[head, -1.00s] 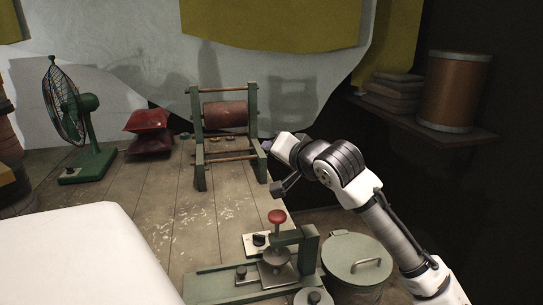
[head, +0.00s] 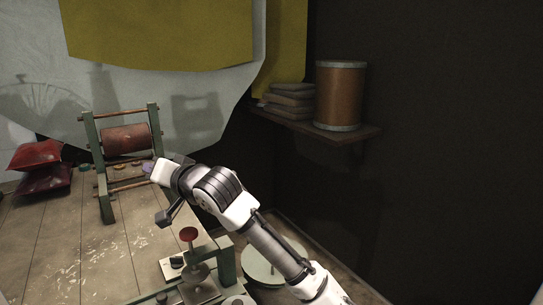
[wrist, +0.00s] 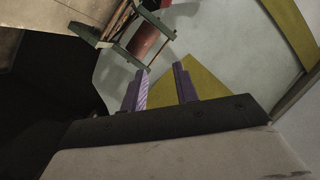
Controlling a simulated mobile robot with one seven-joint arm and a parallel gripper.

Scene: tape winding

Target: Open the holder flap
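I cannot single out a holder flap in either view. A green frame (head: 101,165) with a brown-red roll (head: 127,138) between its posts stands at the far end of the wooden table. The roll also shows tilted at the top of the wrist view (wrist: 146,42). A device with a red knob (head: 188,234) and a green post (head: 226,262) stands at the near table edge, partly cut off below. My gripper (wrist: 160,70) has two purple fingers set apart with nothing between them. In the head view, my gripper (head: 149,168) is near the frame's right side, mostly hidden by my wrist.
A round pale-green lidded container (head: 273,262) is right of the device, behind my arm. A shelf (head: 363,133) on the right holds a brown drum (head: 340,95) and stacked sacks (head: 289,97). Red cushions (head: 37,155) lie left of the frame. The middle table boards are mostly clear.

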